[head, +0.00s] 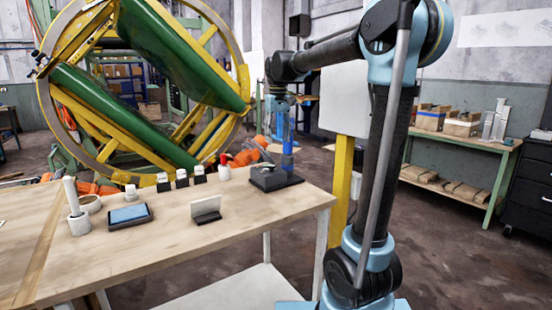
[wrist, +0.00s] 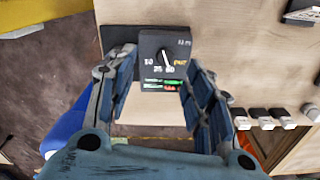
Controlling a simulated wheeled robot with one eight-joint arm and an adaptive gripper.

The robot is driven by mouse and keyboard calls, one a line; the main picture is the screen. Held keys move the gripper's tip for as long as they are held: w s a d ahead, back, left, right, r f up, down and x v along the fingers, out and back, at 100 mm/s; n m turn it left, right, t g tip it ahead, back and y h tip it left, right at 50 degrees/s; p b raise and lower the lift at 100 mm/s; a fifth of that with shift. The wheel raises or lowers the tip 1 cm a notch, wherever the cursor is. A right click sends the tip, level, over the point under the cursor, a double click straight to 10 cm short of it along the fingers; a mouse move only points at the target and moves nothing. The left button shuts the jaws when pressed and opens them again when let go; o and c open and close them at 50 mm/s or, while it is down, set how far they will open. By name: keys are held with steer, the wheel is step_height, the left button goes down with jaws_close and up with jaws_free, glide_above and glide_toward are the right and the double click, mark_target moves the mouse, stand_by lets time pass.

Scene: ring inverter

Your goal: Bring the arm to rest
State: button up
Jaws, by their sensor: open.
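My arm rises at the right of the head view and bends over to the table's right end. My gripper (head: 284,150) points down there, above a dark box on a dark base (head: 275,180). In the wrist view my gripper (wrist: 157,62) is open, with one blue finger on each side of the dark box (wrist: 150,45). The box has a dial with a white pointer, printed numbers, and green and red marks. Nothing is held between the fingers. I cannot tell whether the fingers touch the box.
The wooden table (head: 150,245) carries a blue-topped pad (head: 129,214), a small upright plate (head: 206,209), a white holder with a stick (head: 76,215) and several small black-and-white blocks (head: 181,179). A large green-and-yellow ring machine (head: 150,90) stands behind. A yellow post (head: 342,180) stands near my arm.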

steer(key=s+d+f+m+t, duration=0.1)
steer(key=s+d+f, duration=0.4)
steer(key=s+d, duration=0.25)
steer(key=s+d+f+m, duration=0.1)
steer(key=s+d+f, duration=0.45)
steer(key=s, duration=0.35)
steer(key=s+d+f+m, duration=0.1)
steer(key=s+d+f, duration=0.2)
steer(key=s+f, duration=0.4)
steer(key=s+d+f+m+t, duration=0.1)
steer(key=s+d+f, duration=0.2)
steer(key=s+f, duration=0.3)
step_height(320, 180, down, 3)
steer(key=shift+s+d+r, duration=0.2)
steer(key=shift+s, duration=0.15)
steer(key=shift+w+f, duration=0.2)
steer(key=shift+w, duration=0.25)
